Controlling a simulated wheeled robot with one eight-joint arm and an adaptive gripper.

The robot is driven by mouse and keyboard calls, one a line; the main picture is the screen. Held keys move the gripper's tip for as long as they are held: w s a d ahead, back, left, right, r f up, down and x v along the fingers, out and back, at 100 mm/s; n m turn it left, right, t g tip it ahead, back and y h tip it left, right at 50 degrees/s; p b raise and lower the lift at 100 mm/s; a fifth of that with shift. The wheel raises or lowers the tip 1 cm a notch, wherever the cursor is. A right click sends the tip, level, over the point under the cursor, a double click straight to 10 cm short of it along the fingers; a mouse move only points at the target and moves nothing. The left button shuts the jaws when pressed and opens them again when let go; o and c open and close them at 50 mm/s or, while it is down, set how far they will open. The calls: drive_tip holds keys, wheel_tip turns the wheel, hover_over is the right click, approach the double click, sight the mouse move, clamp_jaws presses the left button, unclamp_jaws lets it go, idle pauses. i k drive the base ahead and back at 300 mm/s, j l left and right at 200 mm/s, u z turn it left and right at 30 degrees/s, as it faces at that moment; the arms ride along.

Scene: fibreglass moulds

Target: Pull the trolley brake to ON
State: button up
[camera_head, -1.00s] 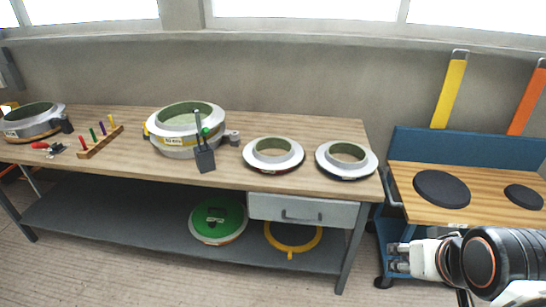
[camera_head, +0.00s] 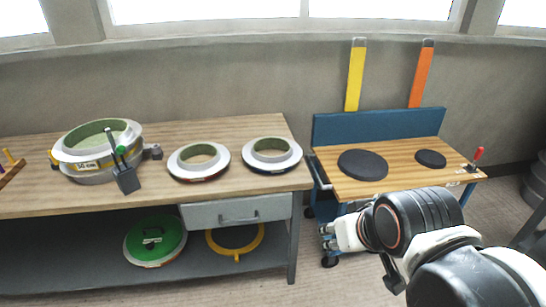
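The trolley (camera_head: 400,178) has a blue frame and back panel with a wooden top, and stands right of the workbench. A small red-handled lever (camera_head: 478,154) stands upright at the right front corner of its top; it looks like the brake, but any ON marking is too small to read. My gripper (camera_head: 324,238) is in front of the trolley's left side, low and far left of the lever. Its fingers point left and are too small to tell open from shut. My arm hides part of the trolley's front and underside.
Two dark discs, one large (camera_head: 362,164) and one small (camera_head: 430,158), lie on the trolley top. The workbench (camera_head: 240,135) with ring moulds is at left. Yellow (camera_head: 355,80) and orange (camera_head: 420,80) strips stand against the wall. A grey bin (camera_head: 537,180) is at far right.

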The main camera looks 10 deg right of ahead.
sight(480, 150)
drive_tip(key=z, duration=1.65)
drive_tip(key=i+j, duration=0.1)
drive_tip(key=i, duration=0.5)
drive_tip(key=i+j+z, duration=0.1)
drive_tip(key=i, duration=0.5)
drive_tip(key=i+j, duration=0.15)
drive_tip(key=i, duration=0.45)
drive_tip(key=i+j, duration=0.15)
drive_tip(key=i, duration=0.45)
drive_tip(key=z, duration=0.05)
